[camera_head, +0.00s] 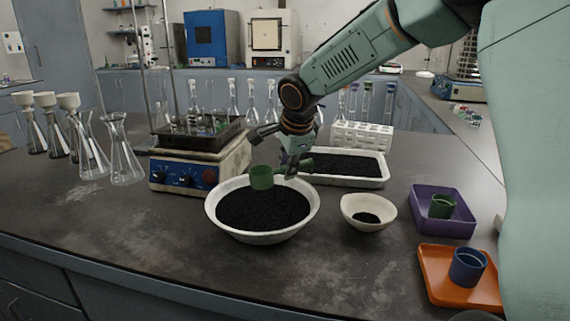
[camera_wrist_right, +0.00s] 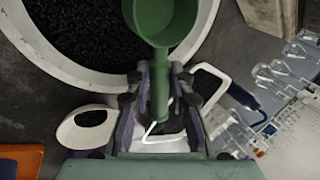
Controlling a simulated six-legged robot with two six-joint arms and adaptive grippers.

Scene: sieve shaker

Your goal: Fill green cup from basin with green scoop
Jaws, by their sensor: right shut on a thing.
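The green scoop (camera_head: 262,178) is held above the back of the white basin (camera_head: 222,229), which holds black granules. My right gripper (camera_head: 297,167) is shut on the scoop's handle, to the right of its cup. In the right wrist view the scoop (camera_wrist_right: 165,22) points away over the basin (camera_wrist_right: 70,68), and my right gripper (camera_wrist_right: 160,95) has its fingers on both sides of the handle. The visible inside of the scoop looks green, without granules. The green cup (camera_head: 441,206) stands in the purple tray (camera_head: 428,227) at the right. My left gripper is not in view.
A small white bowl (camera_head: 369,203) with some black granules stands between basin and purple tray. An orange tray (camera_head: 434,290) holds a blue cup (camera_head: 467,267). A white rectangular tray (camera_head: 378,180) of granules, a hotplate (camera_head: 190,172) and glass flasks (camera_head: 121,160) stand around. The front table is clear.

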